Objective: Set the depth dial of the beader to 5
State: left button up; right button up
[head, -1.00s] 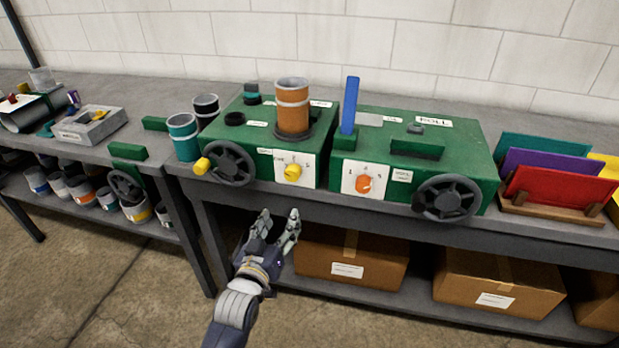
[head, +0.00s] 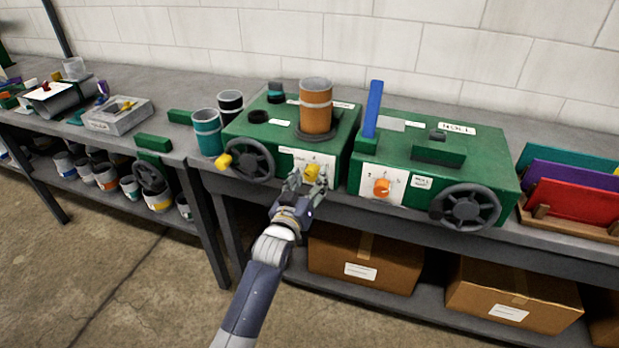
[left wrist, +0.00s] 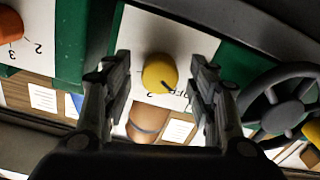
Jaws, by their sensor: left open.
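The left green machine (head: 340,135) has an orange cylinder on top and a white dial plate; its own name label is too small to read. The yellow depth dial (head: 311,171) is on that plate. In the left wrist view the dial (left wrist: 160,72) shows turned over, with a dark pointer mark toward the picture's lower right; the number it points to is unclear. My left gripper (head: 308,183) is in front of the dial. Its open fingers (left wrist: 162,75) stand on either side of the dial, with gaps. My right gripper is out of view.
A handwheel (head: 250,160) with a yellow knob is left of the dial. The right green machine (head: 480,160), labelled ROLL, has an orange dial (head: 382,187) and a handwheel (head: 465,207). A teal cup (head: 207,132) stands at left. Cardboard boxes (head: 365,262) are on the lower shelf.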

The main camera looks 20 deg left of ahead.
pick_arm(q)
jog(key=shift+w, duration=0.3)
jog(key=shift+c, duration=0.6)
jog(key=c, duration=1)
jog(key=shift+o, duration=0.2)
